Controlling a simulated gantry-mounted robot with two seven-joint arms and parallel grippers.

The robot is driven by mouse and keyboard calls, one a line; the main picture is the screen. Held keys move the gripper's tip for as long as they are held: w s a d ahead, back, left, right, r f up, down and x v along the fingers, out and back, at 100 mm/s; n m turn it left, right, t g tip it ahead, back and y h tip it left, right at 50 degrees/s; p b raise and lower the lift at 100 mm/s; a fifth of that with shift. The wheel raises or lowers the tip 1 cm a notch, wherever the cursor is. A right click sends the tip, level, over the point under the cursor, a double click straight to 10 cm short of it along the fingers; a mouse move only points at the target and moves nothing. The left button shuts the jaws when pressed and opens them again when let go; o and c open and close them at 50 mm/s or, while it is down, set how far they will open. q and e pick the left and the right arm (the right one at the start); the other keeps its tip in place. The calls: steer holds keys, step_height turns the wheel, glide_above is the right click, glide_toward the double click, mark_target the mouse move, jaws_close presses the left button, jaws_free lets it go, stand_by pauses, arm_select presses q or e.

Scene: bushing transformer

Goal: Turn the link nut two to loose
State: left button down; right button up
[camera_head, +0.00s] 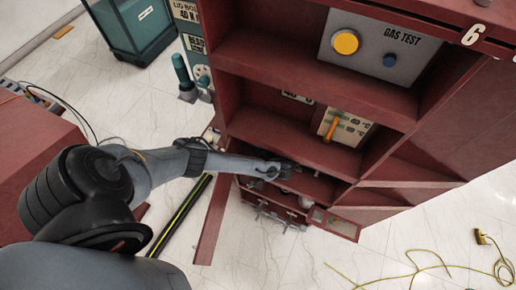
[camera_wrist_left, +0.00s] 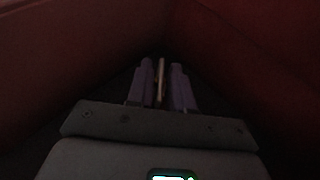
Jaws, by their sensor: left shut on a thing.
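My left gripper (camera_head: 284,170) reaches from the left into a low, shaded compartment of the red cabinet (camera_head: 262,62). In the left wrist view, its two purple-grey fingers (camera_wrist_left: 161,88) are close together, shut on a thin, pale orange-brown piece (camera_wrist_left: 161,80) between them. The picture is too dark to tell whether this piece is link nut two or a part joined to it. No link nut can be made out clearly in the head view. My right gripper is not in view.
The shelf above holds an orange handle (camera_head: 331,129) on a pale panel. A gas test panel (camera_head: 378,47) sits higher up. Metal fittings (camera_head: 275,213) stick out below the compartment. A yellow cable (camera_head: 435,272) lies on the floor at right. Dark red walls flank the left gripper closely.

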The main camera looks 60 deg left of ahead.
arm_select(q)
steer(key=shift+r+t+h, duration=0.1)
steer(key=shift+t+h, duration=0.2)
steer(key=shift+h, duration=0.1)
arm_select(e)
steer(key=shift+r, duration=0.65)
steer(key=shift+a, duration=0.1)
arm_select(q)
steer(key=c, duration=1.3)
jaws_free()
steer(key=shift+p+v, duration=0.95)
steer(key=shift+v, duration=4.45)
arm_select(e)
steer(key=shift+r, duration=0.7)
